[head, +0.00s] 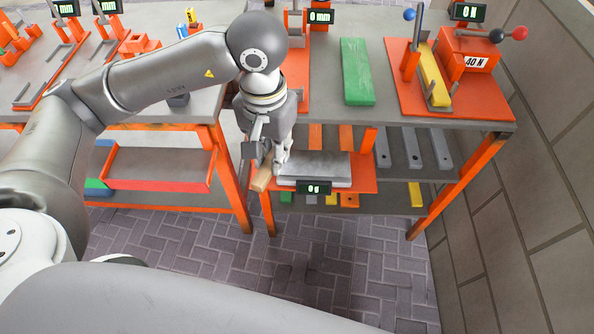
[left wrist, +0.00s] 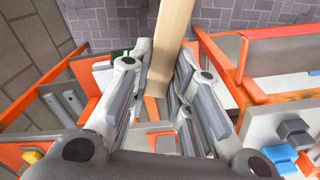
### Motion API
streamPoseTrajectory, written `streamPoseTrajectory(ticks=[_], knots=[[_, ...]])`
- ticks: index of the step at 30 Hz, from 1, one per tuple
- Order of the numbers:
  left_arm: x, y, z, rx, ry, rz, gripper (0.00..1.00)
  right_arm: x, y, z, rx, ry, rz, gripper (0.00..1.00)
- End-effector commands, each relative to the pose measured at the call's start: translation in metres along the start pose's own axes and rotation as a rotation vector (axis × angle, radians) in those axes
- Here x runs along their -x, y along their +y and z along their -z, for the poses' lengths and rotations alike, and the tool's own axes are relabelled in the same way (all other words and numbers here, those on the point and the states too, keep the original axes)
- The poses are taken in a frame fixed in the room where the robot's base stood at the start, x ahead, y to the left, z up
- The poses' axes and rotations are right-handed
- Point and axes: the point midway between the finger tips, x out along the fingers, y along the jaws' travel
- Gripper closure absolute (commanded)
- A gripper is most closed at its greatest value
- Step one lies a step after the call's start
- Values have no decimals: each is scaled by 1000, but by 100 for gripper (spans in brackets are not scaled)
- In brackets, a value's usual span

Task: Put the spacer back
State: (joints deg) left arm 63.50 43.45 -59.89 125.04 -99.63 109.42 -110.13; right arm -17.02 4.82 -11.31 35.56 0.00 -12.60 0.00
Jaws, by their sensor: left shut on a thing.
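A long tan bar (head: 262,178), which may be the spacer, is held in my left gripper (head: 270,160). The bar sticks out toward the front, just left of the scale's grey plate (head: 328,168). In the left wrist view the tan bar (left wrist: 173,42) runs between the two fingers of my left gripper (left wrist: 165,85), which are closed on its sides. The gripper hides the bar's rear part in the head view. I cannot tell whether the bar touches anything below. My right gripper is not in view.
The scale's display (head: 313,188) reads 0 g. A green board (head: 357,72) and an orange force rig (head: 470,85) stand on the bench above. Several grey bars (head: 412,148) lie on the shelf at right. A red-fronted bin (head: 158,170) sits at left. A wall (head: 530,150) bounds the right.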

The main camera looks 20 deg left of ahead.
Motion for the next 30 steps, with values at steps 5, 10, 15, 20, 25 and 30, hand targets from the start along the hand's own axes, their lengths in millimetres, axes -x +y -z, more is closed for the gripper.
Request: streamPoseTrajectory(ticks=[5,10,15,20,25,30], knots=[[-24,6,4,-19,3,3,99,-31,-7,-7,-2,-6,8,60],[-28,8,7,-25,1,4,99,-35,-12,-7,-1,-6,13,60],[-36,7,29,-22,-3,5,99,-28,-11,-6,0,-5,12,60],[-49,6,60,-23,-3,3,99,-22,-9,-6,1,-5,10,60],[-63,4,90,-23,-2,4,99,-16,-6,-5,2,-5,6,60],[-90,3,114,-24,-4,4,99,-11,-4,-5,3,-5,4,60]])
